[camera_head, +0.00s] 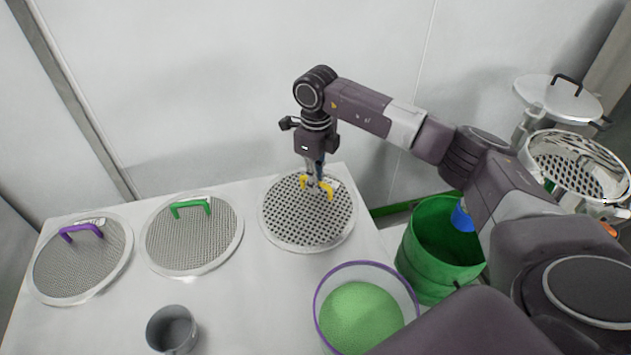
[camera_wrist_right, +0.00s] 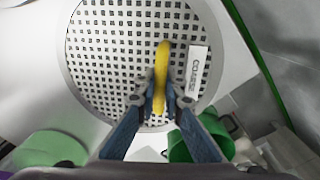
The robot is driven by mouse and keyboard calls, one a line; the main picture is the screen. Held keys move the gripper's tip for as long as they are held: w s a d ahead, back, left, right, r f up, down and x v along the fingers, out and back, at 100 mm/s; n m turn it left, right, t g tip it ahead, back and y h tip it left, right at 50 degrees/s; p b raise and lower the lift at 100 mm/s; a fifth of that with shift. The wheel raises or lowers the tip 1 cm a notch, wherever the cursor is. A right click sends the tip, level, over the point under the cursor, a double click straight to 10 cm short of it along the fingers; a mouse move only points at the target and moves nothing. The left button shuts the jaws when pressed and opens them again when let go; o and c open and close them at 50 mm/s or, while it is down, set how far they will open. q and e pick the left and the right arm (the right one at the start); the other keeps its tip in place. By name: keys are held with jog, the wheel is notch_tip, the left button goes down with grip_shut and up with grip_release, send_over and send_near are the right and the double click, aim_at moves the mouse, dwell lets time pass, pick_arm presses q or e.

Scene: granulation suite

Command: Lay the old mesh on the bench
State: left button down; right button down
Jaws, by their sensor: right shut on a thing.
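The coarse mesh is a round perforated disc (camera_head: 290,228) with a yellow handle and a pale label, at the right end of the white bench (camera_head: 250,290). My right gripper (camera_head: 316,183) is above it, shut on the yellow handle. In the right wrist view the fingers (camera_wrist_right: 160,108) close around the yellow handle (camera_wrist_right: 161,72), and the label beside it reads "COARSE". The mesh (camera_wrist_right: 105,65) looks level, on or very close to the bench top; I cannot tell if it touches. My left gripper is not in view.
A purple-handled mesh (camera_head: 80,265) and a green-handled mesh (camera_head: 190,245) lie left on the bench. A grey cup (camera_head: 172,328) and a tub of green granules (camera_head: 360,315) stand in front. A green bin (camera_head: 428,270) and a metal sieve housing (camera_head: 575,165) are at right.

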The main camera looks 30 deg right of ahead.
jog(key=shift+f+b, duration=0.5)
jog(key=shift+f, duration=0.3)
jog(key=c, duration=1.9)
grip_release()
jog(key=shift+c, duration=0.2)
notch_tip(320, 180, up, 12)
jog(key=shift+r, duration=0.1)
